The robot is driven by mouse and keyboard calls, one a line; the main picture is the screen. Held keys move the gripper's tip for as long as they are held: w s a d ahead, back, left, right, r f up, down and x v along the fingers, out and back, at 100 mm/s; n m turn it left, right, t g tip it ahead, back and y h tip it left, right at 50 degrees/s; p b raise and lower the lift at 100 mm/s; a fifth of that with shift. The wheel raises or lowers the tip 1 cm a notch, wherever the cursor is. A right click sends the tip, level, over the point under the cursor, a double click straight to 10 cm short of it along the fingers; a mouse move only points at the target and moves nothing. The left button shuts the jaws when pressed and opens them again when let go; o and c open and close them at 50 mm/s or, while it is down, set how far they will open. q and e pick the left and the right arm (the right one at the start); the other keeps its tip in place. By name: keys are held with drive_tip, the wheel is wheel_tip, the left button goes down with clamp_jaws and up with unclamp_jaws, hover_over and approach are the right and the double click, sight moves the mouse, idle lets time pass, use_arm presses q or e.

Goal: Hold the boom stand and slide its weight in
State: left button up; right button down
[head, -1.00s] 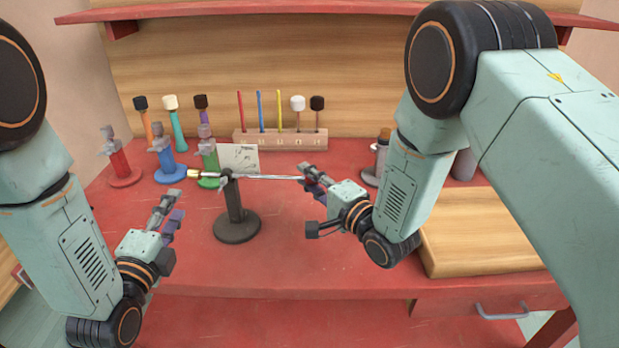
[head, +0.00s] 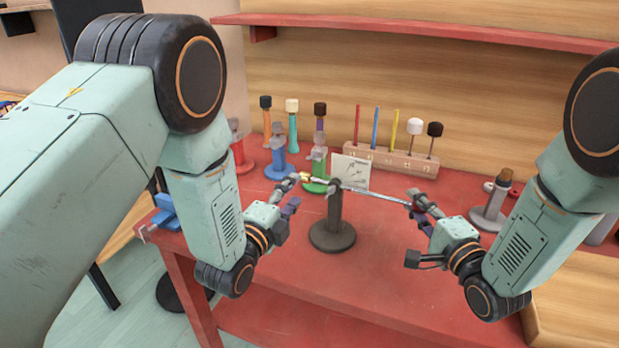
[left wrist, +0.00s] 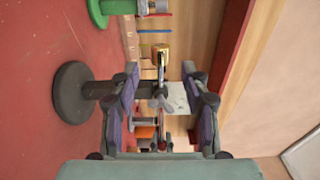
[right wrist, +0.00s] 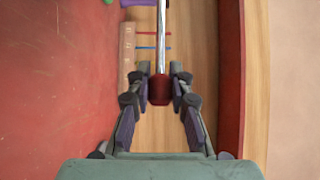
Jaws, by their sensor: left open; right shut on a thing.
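The boom stand has a dark round base and post (head: 334,234) and stands upright on the red bench. Its thin silver boom (head: 376,193) lies across the top of the post. The brass-coloured weight (head: 306,177) is at the boom's left end; in the left wrist view the weight (left wrist: 161,50) shows just beyond the fingertips. My left gripper (head: 291,192) is open beside the weight. My right gripper (head: 416,205) is shut on the boom's right end, whose red grip (right wrist: 160,91) sits between the fingers in the right wrist view.
Red, blue and green clamp stands (head: 277,158) and several mallets stand behind on the left. A wooden rack (head: 390,160) holds sticks and mallets at the back. A small card (head: 350,172) is behind the boom stand. Another grey stand (head: 488,218) is right. The bench front is clear.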

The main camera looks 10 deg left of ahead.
sight(303, 180)
use_arm(q)
drive_tip(key=x, duration=0.7)
drive_tip(key=shift+c, duration=0.4)
clamp_jaws()
idle(0.3)
